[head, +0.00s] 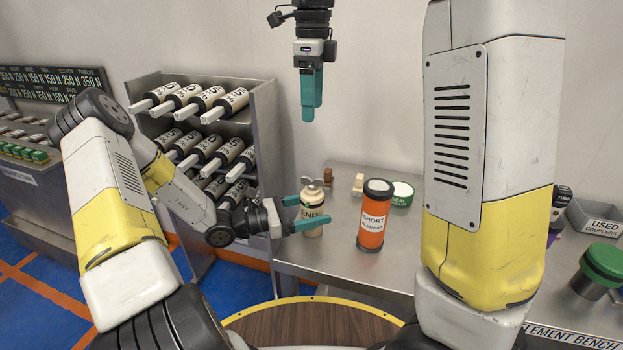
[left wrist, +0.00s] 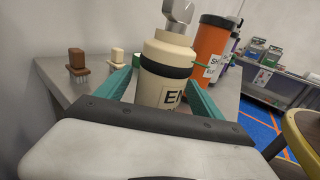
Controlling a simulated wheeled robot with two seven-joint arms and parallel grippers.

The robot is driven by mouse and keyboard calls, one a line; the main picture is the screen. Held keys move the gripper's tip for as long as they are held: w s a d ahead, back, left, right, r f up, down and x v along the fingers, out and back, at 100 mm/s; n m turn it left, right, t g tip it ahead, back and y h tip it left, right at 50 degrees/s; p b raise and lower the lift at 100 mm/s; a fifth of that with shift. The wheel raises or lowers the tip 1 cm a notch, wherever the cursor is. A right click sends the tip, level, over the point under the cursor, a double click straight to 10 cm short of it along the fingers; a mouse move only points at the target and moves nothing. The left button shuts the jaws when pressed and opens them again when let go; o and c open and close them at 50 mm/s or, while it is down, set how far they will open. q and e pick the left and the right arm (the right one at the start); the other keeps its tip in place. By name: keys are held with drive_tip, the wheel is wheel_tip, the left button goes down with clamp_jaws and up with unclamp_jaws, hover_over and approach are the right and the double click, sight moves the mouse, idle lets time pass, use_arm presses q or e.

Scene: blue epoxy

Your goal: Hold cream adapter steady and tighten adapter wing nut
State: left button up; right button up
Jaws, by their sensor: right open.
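The cream adapter (head: 312,214) stands upright near the left edge of the metal bench, with a dark band and printed letters. It also fills the middle of the left wrist view (left wrist: 165,88). The grey wing nut (head: 311,183) sits on its top; its upper part is cut off in the left wrist view (left wrist: 178,14). My left gripper (head: 303,213) reaches in from the left, its teal fingers closed around the adapter's body, one on each side. My right gripper (head: 311,95) hangs high above the adapter, pointing down, open and empty; its fingers overlap in this view.
An orange SHORT ELEMENT canister (head: 371,222) stands just right of the adapter. Behind are a green-rimmed tub (head: 402,194) and a small cream-topped item (head: 358,183). A brown-handled brush (left wrist: 77,65) shows in the left wrist view. A rack (head: 262,115) of labelled cylinders stands left.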

use_arm(q)
drive_tip(key=v, duration=1.2)
drive_tip(key=shift+r, duration=0.1)
drive_tip(key=s+d+r+m+g+y, duration=0.2)
drive_tip(key=s+r+m+g+y, duration=0.55)
drive_tip(key=s+r+m, duration=0.4)
use_arm(e)
drive_tip(key=s+d+n+t+y, duration=0.2)
drive_tip(key=s+d+n+y, duration=0.1)
drive_tip(key=s+d+n, duration=0.6)
use_arm(q)
drive_tip(key=s+a+r+m+t+y, duration=0.2)
drive_tip(key=r+m+t+y, duration=0.1)
drive_tip(key=r+m+t, duration=0.1)
drive_tip(key=s+a+r+m+t+y, duration=0.2)
drive_tip(key=r+m, duration=0.4)
drive_tip(key=r, duration=0.3)
drive_tip(key=shift+s+a+m+t+y, duration=0.35)
drive_tip(key=shift+a+t+y, duration=0.25)
drive_tip(key=shift+t+y, duration=0.55)
use_arm(e)
drive_tip(key=s+d+f+n+t, duration=0.2)
drive_tip(key=s+n, duration=0.3)
drive_tip(key=n, duration=0.1)
drive_tip(key=s+d+f+n+t, duration=0.2)
drive_tip(key=s+d+f+n, duration=0.1)
drive_tip(key=s+n, duration=0.2)
drive_tip(key=shift+s+n+h, duration=0.35)
drive_tip(key=shift+n+h, duration=0.05)
drive_tip(key=shift+n, duration=0.1)
